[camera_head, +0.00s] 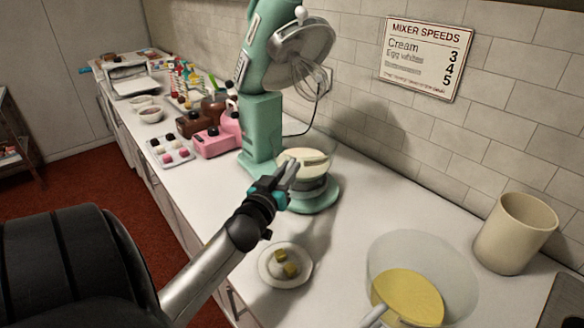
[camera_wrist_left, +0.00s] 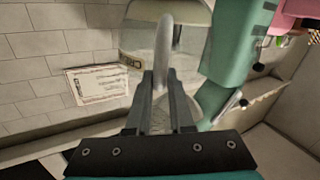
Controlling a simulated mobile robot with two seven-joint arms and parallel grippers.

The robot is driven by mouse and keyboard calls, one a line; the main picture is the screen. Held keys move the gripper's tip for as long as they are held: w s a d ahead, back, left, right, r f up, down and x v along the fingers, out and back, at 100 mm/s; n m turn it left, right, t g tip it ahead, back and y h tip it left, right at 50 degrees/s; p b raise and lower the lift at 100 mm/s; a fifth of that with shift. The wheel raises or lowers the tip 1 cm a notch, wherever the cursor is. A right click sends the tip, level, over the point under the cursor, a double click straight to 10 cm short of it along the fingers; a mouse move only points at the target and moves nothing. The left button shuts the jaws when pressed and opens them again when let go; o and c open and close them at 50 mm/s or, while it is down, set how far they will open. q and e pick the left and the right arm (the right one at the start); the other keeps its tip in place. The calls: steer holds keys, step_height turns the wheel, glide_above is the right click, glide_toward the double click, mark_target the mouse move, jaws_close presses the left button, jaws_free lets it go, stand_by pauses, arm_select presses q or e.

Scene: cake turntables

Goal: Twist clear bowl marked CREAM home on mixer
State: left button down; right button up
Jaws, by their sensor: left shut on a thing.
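The teal mixer (camera_head: 262,125) stands on the counter against the tiled wall, its head tilted up and the whisk (camera_head: 305,78) hanging clear. The clear bowl (camera_head: 318,160) with pale contents sits over the mixer's round base (camera_head: 322,200). In the left wrist view the bowl (camera_wrist_left: 190,45) carries a label (camera_wrist_left: 131,63) that appears to read CREAM. My left gripper (camera_head: 291,172) reaches the bowl's near side. In the left wrist view my left gripper (camera_wrist_left: 161,78) is shut on the bowl's upright handle (camera_wrist_left: 164,45). How the bowl's foot sits in the base is hidden. My right gripper is out of view.
A second clear bowl (camera_head: 440,248) with yellow contents stands at the front right, beside a beige crock (camera_head: 515,233). A small plate (camera_head: 272,274) lies near the front edge. A pink box (camera_head: 216,140) and other goods crowd left of the mixer. A speed sign (camera_head: 421,58) hangs above.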

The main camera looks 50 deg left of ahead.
mark_target(283, 160)
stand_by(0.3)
arm_select(q)
steer(key=shift+s+a+m+t+h+p, duration=0.2)
steer(key=shift+a+m+t+h+p, duration=0.15)
steer(key=shift+h, duration=0.35)
steer(key=shift+s+a+m+h, duration=0.1)
steer(key=shift+a+m+h, duration=0.25)
steer(key=shift+h, duration=0.15)
steer(key=shift+s+a+m+t+h+p, duration=0.25)
steer(key=shift+a+m+h+p, duration=0.15)
steer(key=shift+a+m+h, duration=0.45)
steer(key=shift+d+h, duration=0.1)
steer(key=shift+h, duration=0.25)
steer(key=shift+s+a+f+m+h, duration=0.15)
steer(key=shift+a+m+h, duration=0.45)
steer(key=shift+h, duration=0.3)
steer(key=shift+a, duration=0.1)
